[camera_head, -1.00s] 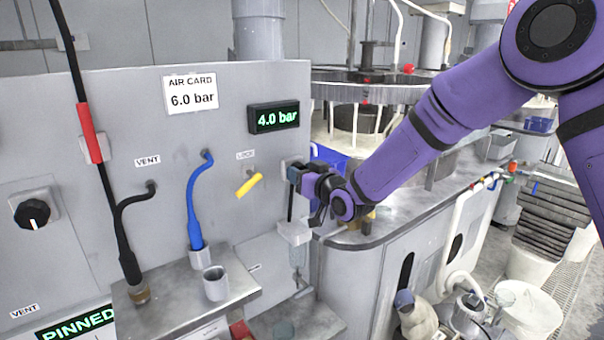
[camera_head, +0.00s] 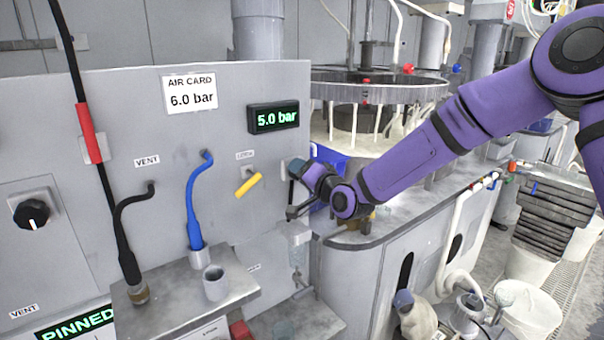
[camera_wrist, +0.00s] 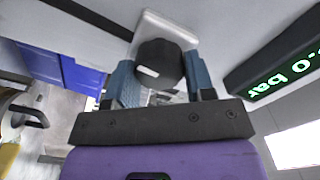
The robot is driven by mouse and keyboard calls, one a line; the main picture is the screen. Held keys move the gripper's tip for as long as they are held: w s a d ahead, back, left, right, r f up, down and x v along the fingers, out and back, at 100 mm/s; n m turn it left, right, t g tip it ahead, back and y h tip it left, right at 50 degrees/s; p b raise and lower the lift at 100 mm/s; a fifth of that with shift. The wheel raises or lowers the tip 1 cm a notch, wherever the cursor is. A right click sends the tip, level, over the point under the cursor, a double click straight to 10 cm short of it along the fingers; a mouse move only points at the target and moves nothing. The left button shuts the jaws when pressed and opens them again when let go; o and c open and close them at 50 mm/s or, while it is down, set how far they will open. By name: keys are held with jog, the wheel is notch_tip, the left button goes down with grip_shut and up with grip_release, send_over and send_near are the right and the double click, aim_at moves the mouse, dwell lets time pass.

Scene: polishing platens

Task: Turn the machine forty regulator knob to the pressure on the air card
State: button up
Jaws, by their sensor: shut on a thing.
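The air card (camera_head: 191,94) on the grey panel reads 6.0 bar. The pressure display (camera_head: 274,117) right of it reads 5.0 bar in green; part of it also shows in the wrist view (camera_wrist: 275,78). The regulator knob (camera_wrist: 158,60) is black with a white mark, on a pale square plate (camera_wrist: 165,26). My gripper (camera_wrist: 158,76) is shut on the knob, one blue-grey finger on each side. In the head view my gripper (camera_head: 296,172) is at the panel's right edge, and it hides the knob.
A yellow lock lever (camera_head: 248,185) sits left of my gripper. A blue hose (camera_head: 192,200) and a black hose (camera_head: 122,220) hang on the panel. Another black dial (camera_head: 32,213) is at far left. A round platen machine (camera_head: 370,92) stands behind my arm.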

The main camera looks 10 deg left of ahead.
jog(key=shift+f+m, duration=0.15)
jog(key=shift+m, duration=3.45)
jog(key=o, duration=0.9)
jog(key=v, duration=1.1)
